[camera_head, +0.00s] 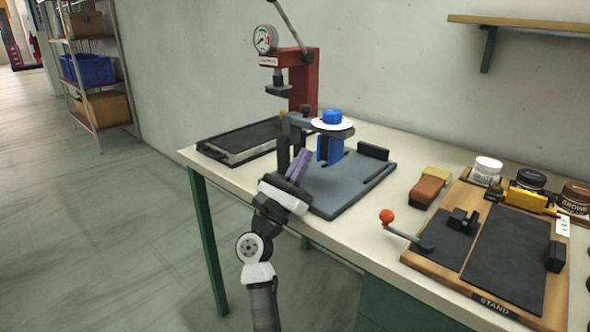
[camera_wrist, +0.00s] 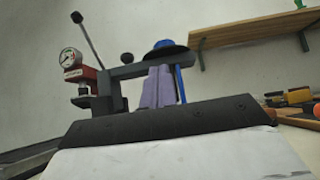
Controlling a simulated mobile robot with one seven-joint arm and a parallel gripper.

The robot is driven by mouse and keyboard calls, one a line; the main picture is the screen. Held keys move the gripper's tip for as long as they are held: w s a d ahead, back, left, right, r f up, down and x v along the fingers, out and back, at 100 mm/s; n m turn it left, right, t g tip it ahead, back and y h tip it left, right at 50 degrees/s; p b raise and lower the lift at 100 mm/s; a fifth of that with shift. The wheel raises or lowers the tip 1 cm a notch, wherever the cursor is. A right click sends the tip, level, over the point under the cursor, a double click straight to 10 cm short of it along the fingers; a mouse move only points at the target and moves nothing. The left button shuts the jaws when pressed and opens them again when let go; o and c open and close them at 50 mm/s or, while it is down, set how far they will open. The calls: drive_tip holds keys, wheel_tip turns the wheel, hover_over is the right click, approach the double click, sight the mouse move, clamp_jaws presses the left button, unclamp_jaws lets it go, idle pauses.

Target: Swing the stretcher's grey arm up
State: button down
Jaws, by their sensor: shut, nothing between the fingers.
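The stretcher stands on the bench on a grey base plate (camera_head: 345,185). Its grey arm (camera_head: 302,120) lies roughly level, reaching right from a dark upright post to a white dial with a blue knob (camera_head: 332,116). A blue block (camera_head: 329,149) hangs under the dial. The arm also shows in the wrist view (camera_wrist: 138,69), with the disc and blue knob at its right end. My gripper (camera_head: 303,155) has purple fingers, shut and empty, pointing up. In the wrist view the fingertips (camera_wrist: 160,72) appear just below the arm; I cannot tell whether they touch it.
A red press with a gauge (camera_head: 290,70) stands behind the stretcher, with a black-topped tray (camera_head: 240,140) to its left. To the right are a brush (camera_head: 430,187) and a wooden stand (camera_head: 497,306) with an orange-knobbed lever (camera_head: 387,216). A shelf (camera_head: 520,23) hangs on the wall.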

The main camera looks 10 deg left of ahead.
sight(319, 127)
drive_tip(key=shift+p+x, duration=0.35)
drive_tip(key=shift+x, duration=1.85)
drive_tip(key=shift+w+r, duration=0.1)
